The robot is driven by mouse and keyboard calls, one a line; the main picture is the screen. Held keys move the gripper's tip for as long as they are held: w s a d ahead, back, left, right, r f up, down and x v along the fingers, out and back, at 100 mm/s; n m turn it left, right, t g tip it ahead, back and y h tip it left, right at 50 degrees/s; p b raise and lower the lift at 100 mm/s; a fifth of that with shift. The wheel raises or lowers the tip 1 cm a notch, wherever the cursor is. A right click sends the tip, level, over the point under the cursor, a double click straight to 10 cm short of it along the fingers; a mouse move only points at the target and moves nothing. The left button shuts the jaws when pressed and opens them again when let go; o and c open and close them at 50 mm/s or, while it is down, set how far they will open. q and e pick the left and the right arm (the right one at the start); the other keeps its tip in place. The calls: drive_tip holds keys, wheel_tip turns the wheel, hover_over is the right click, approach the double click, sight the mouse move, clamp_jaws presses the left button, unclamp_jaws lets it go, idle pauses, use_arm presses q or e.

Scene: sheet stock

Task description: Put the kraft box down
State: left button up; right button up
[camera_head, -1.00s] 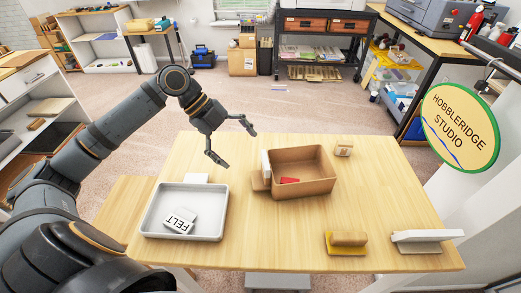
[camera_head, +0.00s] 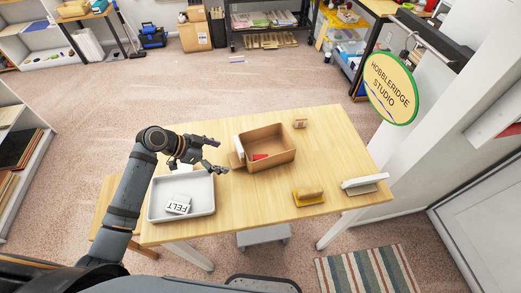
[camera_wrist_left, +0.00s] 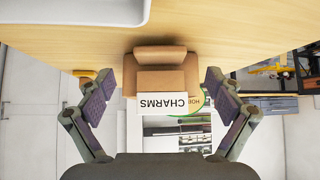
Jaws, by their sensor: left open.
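The kraft box (camera_head: 282,158) is an open-topped brown box standing on the wooden table. A red piece lies inside it. A pale tan block juts from its left side beside a white label. My left gripper (camera_head: 216,156) is open and empty, left of the box and apart from it, above the tray's far edge. In the left wrist view, my spread fingers (camera_wrist_left: 160,97) frame the box's end (camera_wrist_left: 155,82), which has a rounded brown bar and a white label reading CHARMS upside down. My right gripper is not in view.
A white tray (camera_head: 152,203) with a card marked FELT (camera_head: 178,204) is at the table's left. A small tan block (camera_head: 300,123) stands behind the box. A yellow-based block (camera_head: 308,196) and a white piece (camera_head: 365,183) are at the right front. Table (camera_head: 250,200) in front of the box is clear.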

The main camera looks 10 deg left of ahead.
sight(233, 160)
use_arm(q)
drive_tip(key=shift+w+d+f, duration=0.15)
drive_tip(key=shift+d, duration=0.05)
drive_tip(key=p+x, duration=0.2)
drive_tip(key=x, duration=0.2)
drive_tip(key=shift+d+f, duration=0.3)
drive_tip(key=shift+f, duration=0.05)
drive_tip(key=shift+a, duration=0.15)
drive_tip(key=c, duration=1.6)
drive_tip(key=shift+c, duration=0.2)
